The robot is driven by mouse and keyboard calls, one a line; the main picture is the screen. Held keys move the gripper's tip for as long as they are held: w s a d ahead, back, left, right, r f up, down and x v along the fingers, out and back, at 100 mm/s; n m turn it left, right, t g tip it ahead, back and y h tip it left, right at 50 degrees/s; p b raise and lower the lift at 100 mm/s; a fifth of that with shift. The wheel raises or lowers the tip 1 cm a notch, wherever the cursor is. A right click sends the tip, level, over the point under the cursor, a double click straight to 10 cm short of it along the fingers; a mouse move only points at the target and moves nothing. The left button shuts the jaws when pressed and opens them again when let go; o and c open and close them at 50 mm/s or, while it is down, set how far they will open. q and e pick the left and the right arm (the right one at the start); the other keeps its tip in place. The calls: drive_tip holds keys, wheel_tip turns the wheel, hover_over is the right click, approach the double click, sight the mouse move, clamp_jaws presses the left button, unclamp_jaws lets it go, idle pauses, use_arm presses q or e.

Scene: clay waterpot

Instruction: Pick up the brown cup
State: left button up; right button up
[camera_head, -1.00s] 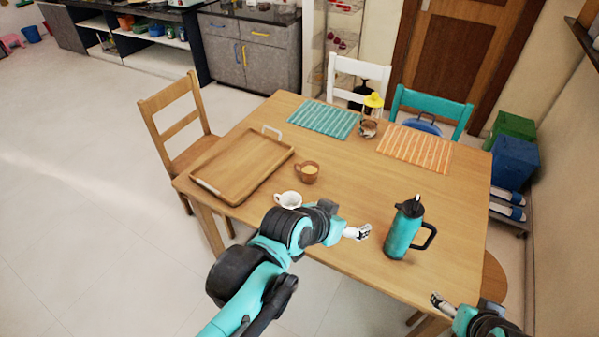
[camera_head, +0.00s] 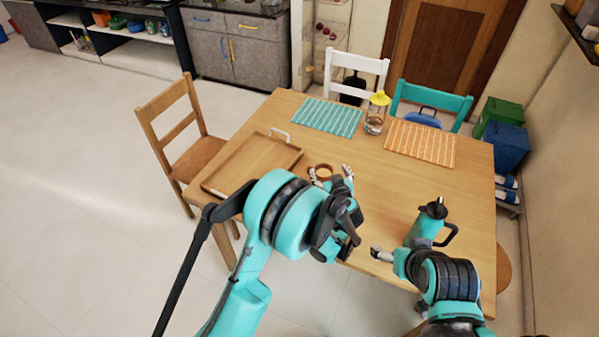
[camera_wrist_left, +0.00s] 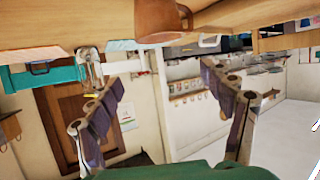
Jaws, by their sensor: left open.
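The brown cup (camera_head: 323,169) stands on the wooden table, to the right of the tray. My left gripper (camera_head: 331,177) is open right at the cup, and its arm and fingers partly cover it. In the left wrist view the picture is tipped over. The cup (camera_wrist_left: 163,20) shows at the top edge there, just beyond the spread fingers (camera_wrist_left: 162,80), with nothing held between them. Whether a finger touches the cup is unclear. My right gripper (camera_head: 380,254) is low at the table's front, left of the teal jug; its jaws are too small to judge.
The wooden tray (camera_head: 212,184) lies left of the cup. The teal jug (camera_head: 424,228) stands beside my right arm. A yellow-topped glass bottle (camera_head: 375,119) stands between the teal mat (camera_head: 327,117) and orange mat (camera_head: 420,143). The table's middle right is clear.

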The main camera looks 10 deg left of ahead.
use_arm(q)
drive_tip(key=g, duration=0.1)
approach(322, 174)
drive_tip(key=shift+w+a+f+g+b, duration=0.3)
drive_tip(key=shift+w+a+b, duration=0.05)
drive_tip(key=shift+w+a, duration=0.2)
drive_tip(key=x, duration=0.1)
drive_tip(key=b+x, duration=0.1)
drive_tip(key=x, duration=0.1)
drive_tip(key=b+x, duration=0.1)
drive_tip(key=x, duration=0.1)
drive_tip(key=shift+w+d, duration=0.25)
drive_tip(key=shift+d, duration=0.05)
drive_tip(key=shift+s+r, duration=0.1)
drive_tip(key=shift+r, duration=0.05)
drive_tip(key=shift+c, duration=1.3)
drive_tip(key=c, duration=1.1)
use_arm(e)
drive_tip(key=shift+w+a+f, duration=0.1)
drive_tip(key=shift+a+f, duration=0.2)
drive_tip(key=shift+f, duration=0.35)
drive_tip(key=shift+w+a+f, duration=0.1)
drive_tip(key=shift+a+f, duration=0.2)
drive_tip(key=shift+f, duration=0.3)
